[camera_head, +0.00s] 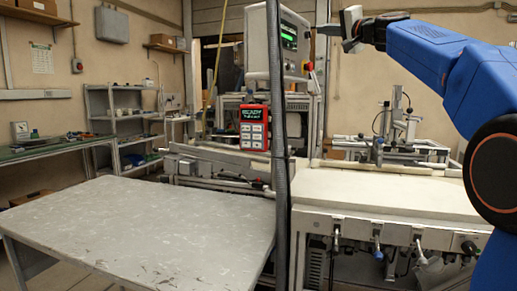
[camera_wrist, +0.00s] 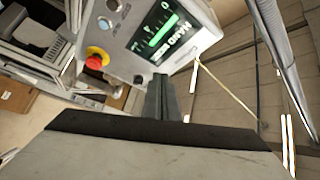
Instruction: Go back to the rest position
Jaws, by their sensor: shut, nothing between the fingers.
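My gripper (camera_head: 322,30) is at the end of my blue arm, raised high at the upper right of the head view. It points left towards the grey control box (camera_head: 297,40) with a green display. In the wrist view, the shut fingers (camera_wrist: 167,82) stand together in the middle with nothing between them. The control box (camera_wrist: 150,35) fills the top of that view, with a red knob on a yellow base. I cannot tell how far the fingertips are from the box. No tape reel shows in either view.
A bare, worn grey table (camera_head: 150,225) stands at the left front. A pale workbench (camera_head: 390,195) is at the right, below my arm. A dark vertical post (camera_head: 279,150) stands between them. A red panel (camera_head: 254,128) reads READY. Shelves (camera_head: 118,115) stand behind at the left.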

